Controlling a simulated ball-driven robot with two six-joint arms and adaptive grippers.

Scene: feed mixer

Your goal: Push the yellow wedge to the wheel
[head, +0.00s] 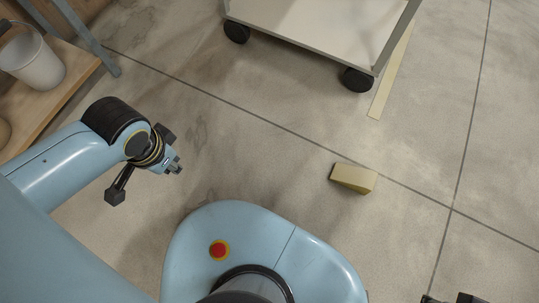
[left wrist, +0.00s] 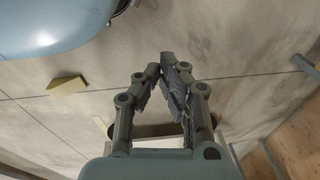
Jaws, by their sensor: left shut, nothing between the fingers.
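The yellow wedge (head: 354,178) lies on the floor right of centre in the head view. It also shows at the left of the left wrist view (left wrist: 67,85). The nearer black wheel (head: 357,79) is under the right corner of a white cart, with bare floor between it and the wedge. A second wheel (head: 236,32) is farther left. My left gripper (head: 174,166) is well left of the wedge, apart from it. In the left wrist view its fingers (left wrist: 165,63) meet, empty. Dark tips of my right gripper (head: 452,299) show at the bottom right edge, mostly cut off.
The white cart (head: 315,35) stands at the top. A yellowish strip (head: 391,82) lies on the floor by its right wheel. A wooden shelf (head: 65,87) with a white bucket (head: 38,66) is at the upper left. The floor between left gripper and wedge is clear.

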